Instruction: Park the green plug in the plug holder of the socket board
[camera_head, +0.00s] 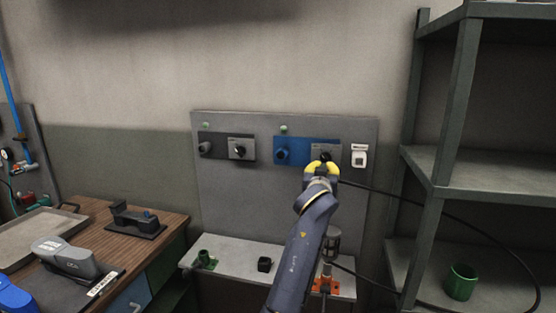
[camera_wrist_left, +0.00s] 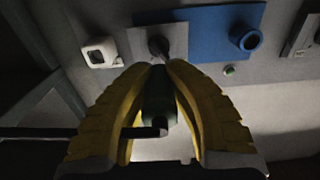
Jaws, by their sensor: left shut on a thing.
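My left gripper (camera_head: 322,167) has yellow fingers at the right part of the socket board (camera_head: 240,205). In the left wrist view its fingers (camera_wrist_left: 160,75) are shut on the dark green plug (camera_wrist_left: 158,105). The plug points at a grey socket plate (camera_wrist_left: 172,38) with a dark round part in front. I cannot tell whether the plug touches it or sits in it. A blue plug holder (camera_head: 282,154) stands on the blue panel (camera_head: 307,143) beside that plate; its open ring (camera_wrist_left: 245,38) looks empty. My right gripper is not in view.
A black cable (camera_head: 450,230) loops to the right past the shelf rack (camera_head: 455,100). A white switch (camera_head: 360,156) is close to the gripper. Left of the blue panel is a dark panel (camera_head: 221,147). Small parts stand on the ledge (camera_head: 232,270) below.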

